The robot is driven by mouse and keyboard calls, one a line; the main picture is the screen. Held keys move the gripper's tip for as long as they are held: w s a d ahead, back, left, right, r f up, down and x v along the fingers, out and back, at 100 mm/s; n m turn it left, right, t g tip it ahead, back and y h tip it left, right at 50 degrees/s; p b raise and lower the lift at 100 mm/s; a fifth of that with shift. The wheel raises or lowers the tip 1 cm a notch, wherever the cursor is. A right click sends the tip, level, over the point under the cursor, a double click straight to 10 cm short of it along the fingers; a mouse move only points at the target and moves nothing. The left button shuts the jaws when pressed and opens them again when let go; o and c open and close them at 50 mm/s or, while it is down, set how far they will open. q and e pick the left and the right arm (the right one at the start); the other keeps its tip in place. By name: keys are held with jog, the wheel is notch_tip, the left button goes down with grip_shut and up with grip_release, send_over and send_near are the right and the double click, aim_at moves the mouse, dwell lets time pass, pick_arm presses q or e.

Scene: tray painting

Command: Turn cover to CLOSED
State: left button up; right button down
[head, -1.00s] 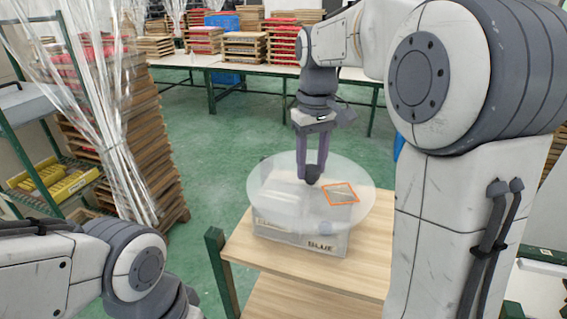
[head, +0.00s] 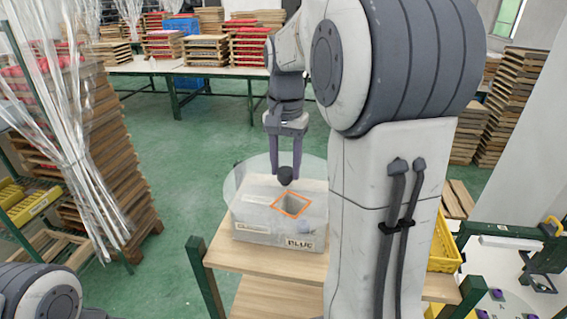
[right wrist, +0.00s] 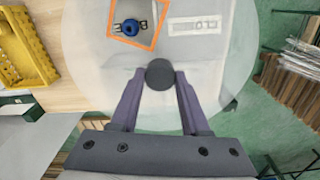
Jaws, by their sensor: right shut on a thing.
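The cover (head: 242,184) is a round, see-through disc on top of a pale box (head: 262,234) marked BLUE. Its dark round knob (head: 285,175) is near the middle and also shows in the right wrist view (right wrist: 160,74). My right gripper (head: 287,168) reaches down from above, its fingers shut on the knob. An orange-edged opening (head: 291,204) in the cover lies in front of the knob. Through it, the right wrist view shows a small blue thing (right wrist: 131,27). I cannot read a CLOSED mark. My left gripper is out of view.
The box stands on a wooden table (head: 222,255) with green legs. Yellow crates (head: 446,240) are to the right, partly behind my right arm. A long table (head: 215,71) with stacked trays is at the back. Green floor is open between.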

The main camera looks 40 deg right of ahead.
jog(key=m+p, duration=0.1)
jog(key=m, duration=1.1)
jog(key=shift+m+p, duration=0.4)
dwell(0.3)
jog(key=shift+c, duration=1.9)
grip_release()
jog(key=shift+r, duration=0.1)
